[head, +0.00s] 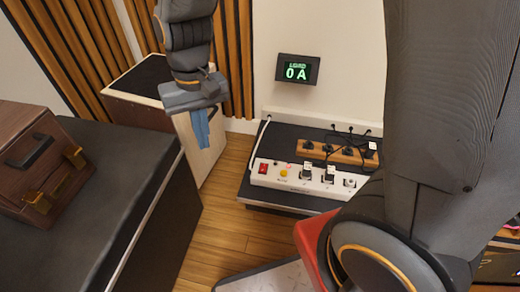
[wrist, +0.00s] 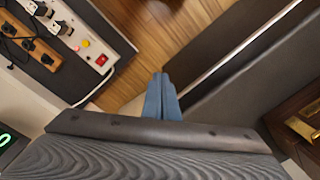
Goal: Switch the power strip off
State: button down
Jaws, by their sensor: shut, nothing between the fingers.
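The white power strip (head: 300,181) lies on a low dark platform against the wall in the head view. Its red rocker switch (head: 263,169) is at its left end, with a yellow round button (head: 284,173) beside it. Plugs sit in some of its sockets. The wrist view shows the strip (wrist: 82,35), the red switch (wrist: 101,60) and the yellow button (wrist: 85,43) at upper left. My gripper (head: 201,130) has its blue fingers together and empty, pointing down, to the left of and apart from the strip. The fingers (wrist: 162,95) also show in the wrist view.
A brown wooden strip (head: 318,153) with black plugs lies behind the white one. A dark-topped cabinet (head: 137,81) stands behind my gripper. A dark bench (head: 115,200) with a brown case (head: 35,165) is at left. Bare wood floor lies between.

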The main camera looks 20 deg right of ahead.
jog(key=w+d+f+m+p, duration=0.45)
jog(key=w+d+f, duration=0.2)
jog(key=d, duration=0.25)
jog(key=m+p, duration=0.4)
send_over(263, 170)
jog(key=w+d, duration=0.1)
jog(key=w, duration=0.1)
notch_tip(263, 170, down, 7)
jog(key=shift+s+r+n+g, duration=0.1)
jog(key=shift+r+n+g, duration=0.05)
jog(key=shift+n+g, duration=0.15)
jog(key=f+b, duration=0.1)
jog(key=f, duration=0.3)
jog(key=s+f+b, duration=0.1)
jog(key=f+b, duration=0.1)
jog(key=f, duration=0.3)
jog(key=f+b, duration=0.2)
jog(key=f, duration=0.3)
jog(key=shift+s+a, duration=0.2)
jog(key=shift+a, duration=0.2)
